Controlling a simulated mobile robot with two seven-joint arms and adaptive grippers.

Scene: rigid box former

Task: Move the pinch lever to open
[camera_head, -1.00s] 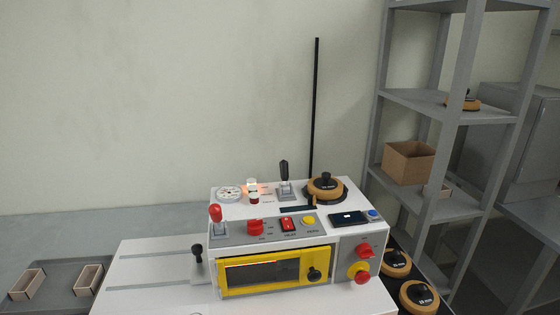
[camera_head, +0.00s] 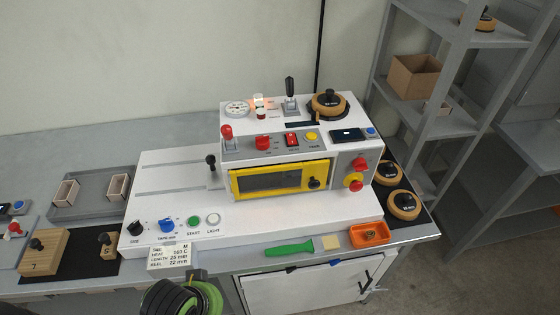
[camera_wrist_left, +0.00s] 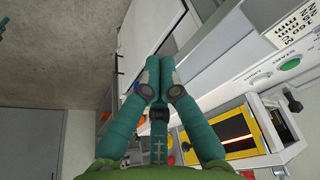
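The white machine (camera_head: 292,205) stands on the bench in the head view. It has several levers, and I cannot read which is the pinch lever. A red-knobbed lever (camera_head: 227,132) stands at its front left. A black-handled lever (camera_head: 290,88) stands upright on its top. A black-knobbed lever (camera_head: 211,162) stands beside its left side. My green and black left arm shows at the bottom of the head view. In the left wrist view, my left gripper (camera_wrist_left: 159,65) has its teal fingertips together, with nothing visible between them. It is apart from the levers. My right gripper is out of view.
A yellow-framed window (camera_head: 280,178) is on the machine's front. A green-handled tool (camera_head: 290,249) and an orange tray (camera_head: 369,235) lie along the front edge. A sign (camera_head: 170,255) stands at the front left. Round brown weights (camera_head: 404,204) sit at the right.

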